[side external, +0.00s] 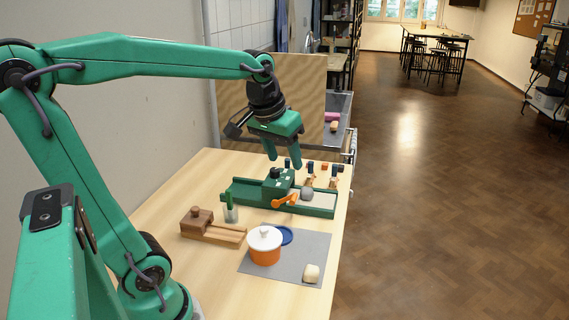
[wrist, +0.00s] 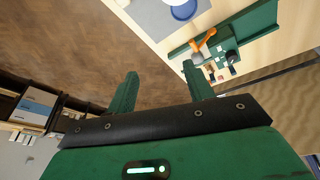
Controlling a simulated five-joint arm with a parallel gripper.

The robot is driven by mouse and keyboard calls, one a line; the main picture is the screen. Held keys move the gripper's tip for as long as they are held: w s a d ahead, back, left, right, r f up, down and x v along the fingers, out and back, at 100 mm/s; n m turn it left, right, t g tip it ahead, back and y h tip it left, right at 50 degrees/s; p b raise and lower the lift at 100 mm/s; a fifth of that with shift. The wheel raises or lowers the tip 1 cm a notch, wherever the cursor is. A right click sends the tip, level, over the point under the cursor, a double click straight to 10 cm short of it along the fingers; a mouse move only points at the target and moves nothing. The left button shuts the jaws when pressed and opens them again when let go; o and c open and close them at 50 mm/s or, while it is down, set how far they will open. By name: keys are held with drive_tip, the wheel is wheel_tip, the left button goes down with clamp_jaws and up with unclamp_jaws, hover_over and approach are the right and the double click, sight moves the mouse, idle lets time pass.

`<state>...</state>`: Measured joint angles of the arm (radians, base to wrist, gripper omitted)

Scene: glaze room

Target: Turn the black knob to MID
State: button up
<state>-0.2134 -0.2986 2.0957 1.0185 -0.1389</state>
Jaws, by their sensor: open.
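The black knob (side external: 275,173) sits on top of a dark green box (side external: 270,190) that stands in a green tray (side external: 318,211). In the wrist view the black knob (wrist: 232,57) shows near the upper right, with small white labels beside it. Which label it points to is too small to read. My gripper (side external: 284,160) is open and empty, fingers down, above the box and apart from the knob. In the wrist view my gripper (wrist: 159,70) has its two green fingers spread, with the knob to the right of both.
An orange lever (side external: 285,200) and a grey round piece (side external: 307,194) are beside the box. Small pegs stand behind.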

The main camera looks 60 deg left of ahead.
drive_tip(key=w+a+f+n+g, duration=0.2)
drive_tip(key=w+a+f+n, duration=0.15)
drive_tip(key=w+a, duration=0.7)
drive_tip(key=n+g, duration=0.2)
drive_tip(key=n, duration=0.3)
hover_over(275, 169)
drive_tip(key=shift+m+h, duration=0.25)
drive_tip(key=shift+h, duration=0.15)
drive_tip(key=f, duration=0.7)
drive_tip(key=shift+d+f, duration=0.1)
drive_tip(key=shift+d, duration=0.1)
drive_tip(key=shift+a+f, duration=0.15)
drive_tip(key=shift+a, duration=0.05)
drive_tip(key=shift+f, duration=3.9)
drive_tip(key=shift+c, duration=0.2)
drive_tip(key=c, duration=0.9)
